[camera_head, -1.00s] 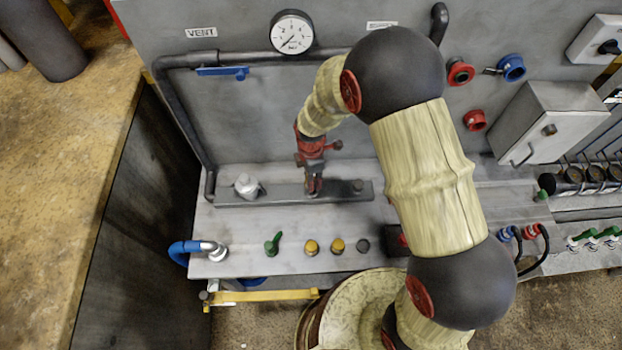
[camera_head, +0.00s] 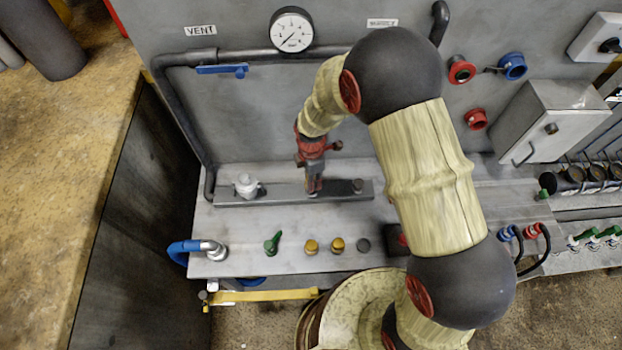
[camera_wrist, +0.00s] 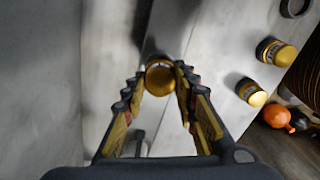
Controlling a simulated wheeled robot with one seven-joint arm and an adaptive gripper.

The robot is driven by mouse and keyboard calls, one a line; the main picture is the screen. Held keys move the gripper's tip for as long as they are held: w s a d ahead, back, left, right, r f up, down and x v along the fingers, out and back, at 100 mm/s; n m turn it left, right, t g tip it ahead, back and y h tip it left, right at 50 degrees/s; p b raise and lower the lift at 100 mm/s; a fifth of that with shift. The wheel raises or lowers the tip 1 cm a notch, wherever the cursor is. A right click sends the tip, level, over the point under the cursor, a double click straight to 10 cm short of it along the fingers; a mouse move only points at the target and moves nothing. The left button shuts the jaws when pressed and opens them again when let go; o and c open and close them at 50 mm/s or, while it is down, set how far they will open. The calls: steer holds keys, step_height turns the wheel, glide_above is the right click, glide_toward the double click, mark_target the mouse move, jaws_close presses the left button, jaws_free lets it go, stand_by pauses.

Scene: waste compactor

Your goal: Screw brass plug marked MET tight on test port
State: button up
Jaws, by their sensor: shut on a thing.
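My gripper (camera_head: 314,190) points down over the grey rail (camera_head: 270,194) at the back of the bench, between a white fitting and a dark fitting. In the wrist view its fingers (camera_wrist: 160,80) are shut on a brass plug (camera_wrist: 159,76), with its round gold top showing between the tips. Its marking is not readable. In the head view the fingers hide the plug and the port under it, so I cannot tell how deep it sits.
Two other brass plugs (camera_head: 311,247) (camera_head: 337,245) stand on the front of the bench, beside a green-handled part (camera_head: 273,243) and a dark round cap (camera_head: 363,245). The white fitting (camera_head: 247,186) is left of my gripper. A pressure gauge (camera_head: 292,30) and pipe are behind.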

steer(key=shift+f+b, duration=0.55)
steer(key=shift+f, duration=0.25)
stand_by(1.3)
steer(key=o, duration=0.6)
steer(key=c, duration=0.6)
steer(key=shift+c, duration=0.2)
steer(key=m, duration=0.4)
steer(key=shift+m, duration=0.7)
